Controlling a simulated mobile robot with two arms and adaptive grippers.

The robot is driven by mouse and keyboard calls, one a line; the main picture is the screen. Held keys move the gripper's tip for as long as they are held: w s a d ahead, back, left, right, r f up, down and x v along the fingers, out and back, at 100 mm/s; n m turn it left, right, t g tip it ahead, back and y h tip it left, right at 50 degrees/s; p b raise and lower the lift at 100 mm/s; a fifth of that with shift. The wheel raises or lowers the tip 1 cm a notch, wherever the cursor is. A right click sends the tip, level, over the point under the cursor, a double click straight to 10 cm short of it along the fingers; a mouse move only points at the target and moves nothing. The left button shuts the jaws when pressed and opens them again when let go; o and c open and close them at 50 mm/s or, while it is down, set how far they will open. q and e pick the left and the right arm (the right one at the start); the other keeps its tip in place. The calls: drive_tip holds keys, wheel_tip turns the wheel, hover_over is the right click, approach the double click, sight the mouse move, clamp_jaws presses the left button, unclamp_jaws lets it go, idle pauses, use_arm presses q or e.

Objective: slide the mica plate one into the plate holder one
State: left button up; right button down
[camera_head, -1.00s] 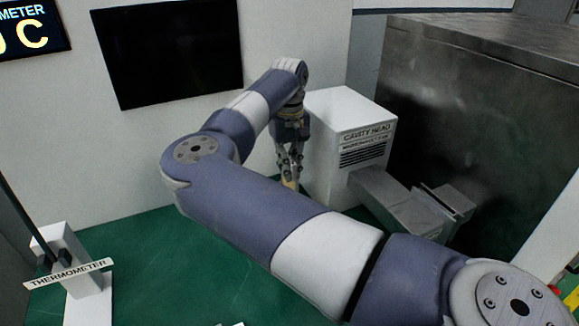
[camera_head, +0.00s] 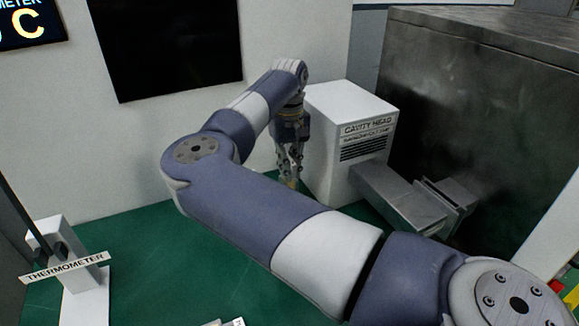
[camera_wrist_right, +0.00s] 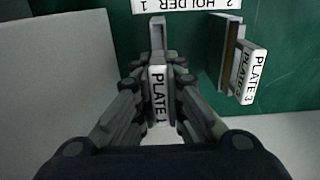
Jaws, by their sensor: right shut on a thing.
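My right gripper (camera_head: 290,180) is low beside the white cavity head box, at the back of the green bench. In the right wrist view its fingers (camera_wrist_right: 158,100) are shut on mica plate one, whose white tag (camera_wrist_right: 159,92) reads PLATE 1. A grey upright piece (camera_wrist_right: 157,35) stands just beyond the tag; I cannot tell whether it is part of the plate or of the holder. An upside-down label (camera_wrist_right: 187,5) at the top reads HOLDER 1 and 2. The fingers hide the plate's lower part, so its seating in holder one is unclear. My left gripper is not in view.
Tags of plates 2 and 3 (camera_wrist_right: 250,75) stand beside a dark upright slotted piece (camera_wrist_right: 226,52), right of the gripper. The cavity head box (camera_head: 348,140) is close to the gripper. A thermometer stand (camera_head: 72,270) is at front left. Green bench (camera_head: 165,250) between is clear.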

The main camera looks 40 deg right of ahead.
drive_tip(key=shift+f+b, duration=0.95)
drive_tip(key=shift+f, duration=0.25)
drive_tip(key=c, duration=1.6)
unclamp_jaws()
wheel_tip(320, 180, up, 12)
